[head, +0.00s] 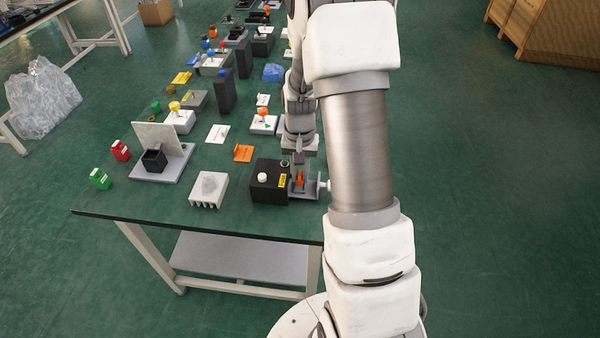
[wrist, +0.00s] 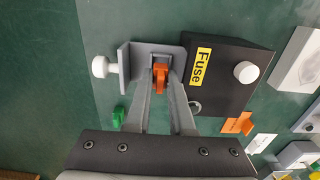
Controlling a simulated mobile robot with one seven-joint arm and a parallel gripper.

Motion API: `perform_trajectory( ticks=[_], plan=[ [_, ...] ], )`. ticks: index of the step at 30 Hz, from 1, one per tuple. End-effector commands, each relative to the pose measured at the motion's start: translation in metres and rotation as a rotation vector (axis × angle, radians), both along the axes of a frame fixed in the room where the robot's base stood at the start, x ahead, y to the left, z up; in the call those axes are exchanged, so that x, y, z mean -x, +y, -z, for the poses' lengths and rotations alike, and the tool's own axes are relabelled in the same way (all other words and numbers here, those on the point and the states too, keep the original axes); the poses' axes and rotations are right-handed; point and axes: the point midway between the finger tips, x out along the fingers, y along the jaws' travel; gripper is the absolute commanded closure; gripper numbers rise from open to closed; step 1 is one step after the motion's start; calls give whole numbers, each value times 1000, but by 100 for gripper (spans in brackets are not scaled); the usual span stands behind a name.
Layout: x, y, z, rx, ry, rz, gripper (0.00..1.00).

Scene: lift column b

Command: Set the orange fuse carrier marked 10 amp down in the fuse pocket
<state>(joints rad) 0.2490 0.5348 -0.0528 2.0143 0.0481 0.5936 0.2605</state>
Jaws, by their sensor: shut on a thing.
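The orange fuse carrier (wrist: 160,76) is between my gripper's fingertips (wrist: 161,79), and it also shows as a small orange spot in the head view (head: 300,177). My gripper is shut on it. The carrier is at the grey fuse pocket (wrist: 134,58), a bracket with a white side knob (wrist: 103,67), beside a black box (wrist: 232,75) with a yellow label reading "Fuse". The fingers hide part of the pocket, so I cannot tell how deep the carrier sits. Its amp marking is not readable.
A white button (wrist: 246,72) stands up from the black box. A small green block (wrist: 118,116) lies near the left finger. An orange plate (head: 243,153) and a white finned block (head: 208,190) lie left of the pocket. The table's front edge (head: 200,230) is close.

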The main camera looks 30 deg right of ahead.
Motion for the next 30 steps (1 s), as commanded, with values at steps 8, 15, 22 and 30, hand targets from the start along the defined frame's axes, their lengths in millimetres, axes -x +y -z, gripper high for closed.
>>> perform_trajectory(
  ticks=[8,15,22,30],
  plan=[
    [0,0,2,0,0,0,100],
    [0,0,8,0,0,0,100],
    [0,0,14,0,0,-1,100],
    [0,0,17,0,0,-1,61]
  ],
)
